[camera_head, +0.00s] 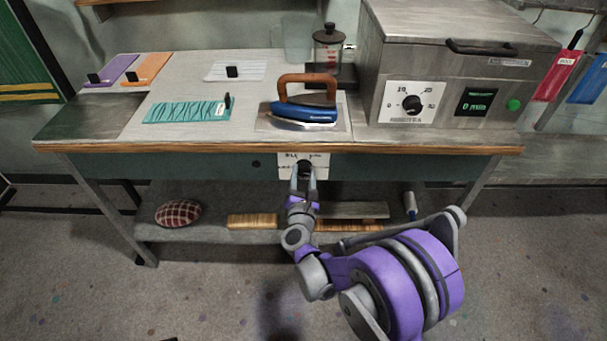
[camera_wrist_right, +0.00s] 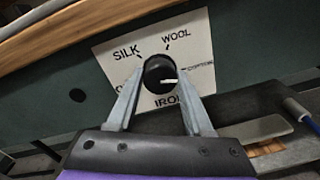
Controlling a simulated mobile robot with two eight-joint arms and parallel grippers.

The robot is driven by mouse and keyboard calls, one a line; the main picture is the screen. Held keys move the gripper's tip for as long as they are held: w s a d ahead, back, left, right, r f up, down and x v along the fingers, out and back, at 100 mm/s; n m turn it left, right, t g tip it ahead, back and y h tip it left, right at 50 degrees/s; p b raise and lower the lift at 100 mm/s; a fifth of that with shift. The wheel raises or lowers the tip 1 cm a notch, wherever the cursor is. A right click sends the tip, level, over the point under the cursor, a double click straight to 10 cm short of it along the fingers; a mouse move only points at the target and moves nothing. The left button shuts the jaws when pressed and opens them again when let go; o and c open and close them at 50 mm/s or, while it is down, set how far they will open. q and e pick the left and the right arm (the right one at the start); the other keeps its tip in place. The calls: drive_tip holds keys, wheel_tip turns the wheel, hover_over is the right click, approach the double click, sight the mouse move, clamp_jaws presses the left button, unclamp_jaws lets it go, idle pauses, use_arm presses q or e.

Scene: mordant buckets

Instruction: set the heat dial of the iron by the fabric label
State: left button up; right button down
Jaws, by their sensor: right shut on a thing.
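The blue iron (camera_head: 303,112) with a brown handle rests on a plate on the table. Its heat dial (camera_wrist_right: 157,70) is a black knob on a white panel (camera_head: 291,158) on the table's front. In the right wrist view the panel reads SILK, WOOL and IRON, with smaller lettering at right that looks like COTTON. The knob's white pointer points right, roughly toward that lettering. My right gripper (camera_head: 304,171) is shut on the knob, one finger on each side. A teal wavy fabric (camera_head: 185,111) lies left of the iron with a small tag (camera_head: 225,112), its writing unreadable. My left gripper is out of view.
Purple (camera_head: 112,70), orange (camera_head: 147,69) and white (camera_head: 236,76) fabrics lie behind. A metal box (camera_head: 455,60) with its own dial stands right, beside a glass press (camera_head: 328,47). A checked cushion (camera_head: 178,213) and wooden pieces (camera_head: 253,221) lie on the lower shelf.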

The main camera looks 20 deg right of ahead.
idle(0.4)
drive_tip(key=shift+c, duration=1.5)
unclamp_jaws()
drive_tip(key=shift+s, duration=0.15)
drive_tip(key=v, duration=1)
drive_tip(key=shift+s, duration=0.3)
drive_tip(key=shift+a, duration=0.1)
